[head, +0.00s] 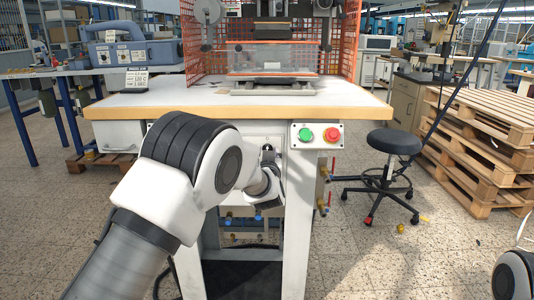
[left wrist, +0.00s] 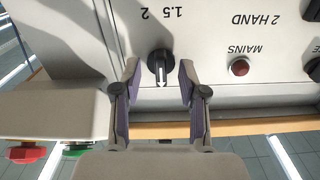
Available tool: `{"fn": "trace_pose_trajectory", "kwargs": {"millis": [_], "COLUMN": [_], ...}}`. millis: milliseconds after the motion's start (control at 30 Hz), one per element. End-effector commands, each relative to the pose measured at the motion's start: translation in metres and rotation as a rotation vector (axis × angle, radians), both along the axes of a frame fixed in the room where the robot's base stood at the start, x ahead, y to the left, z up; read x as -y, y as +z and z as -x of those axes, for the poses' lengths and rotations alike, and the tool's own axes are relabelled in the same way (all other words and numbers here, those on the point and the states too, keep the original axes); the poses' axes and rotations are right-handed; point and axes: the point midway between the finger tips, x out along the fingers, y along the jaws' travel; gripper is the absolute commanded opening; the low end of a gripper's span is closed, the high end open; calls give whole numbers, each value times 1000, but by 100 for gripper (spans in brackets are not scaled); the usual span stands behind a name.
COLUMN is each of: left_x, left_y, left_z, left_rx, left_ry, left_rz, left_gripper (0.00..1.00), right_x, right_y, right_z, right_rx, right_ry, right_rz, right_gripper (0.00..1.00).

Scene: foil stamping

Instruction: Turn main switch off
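A black rotary knob (left wrist: 161,65) with a white pointer mark sits on the pale control panel (left wrist: 215,22) in the left wrist view. The pointer faces the bottom of that picture. My left gripper (left wrist: 160,72) is open, with one finger on each side of the knob and a gap visible on both sides. A red round lamp or button (left wrist: 239,68) is beside the knob, near the upside-down label "MAINS". In the head view my left forearm and wrist hide most of the panel and the gripper. My right gripper is out of view.
A box with a green button (head: 305,134) and a red button (head: 332,133) hangs under the table edge (head: 365,111), right of my left wrist. The press with an orange guard (head: 345,40) stands on the table. A stool (head: 393,142) and pallets (head: 480,140) are at right.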

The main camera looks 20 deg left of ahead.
Motion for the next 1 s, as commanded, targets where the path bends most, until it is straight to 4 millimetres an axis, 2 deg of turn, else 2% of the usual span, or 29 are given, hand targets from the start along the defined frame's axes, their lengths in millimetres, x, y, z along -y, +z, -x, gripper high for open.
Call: {"fn": "trace_pose_trajectory", "kwargs": {"millis": [467,1000], "left_x": [0,14], "left_y": [0,0], "left_z": [2,49], "left_rx": [-1,-1], "left_ry": [0,0], "left_rz": [-2,-4], "left_gripper": [42,42], "right_x": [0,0], "right_y": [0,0], "right_z": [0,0], "right_rx": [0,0], "right_ry": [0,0], "right_rz": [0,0], "right_gripper": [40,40]}}
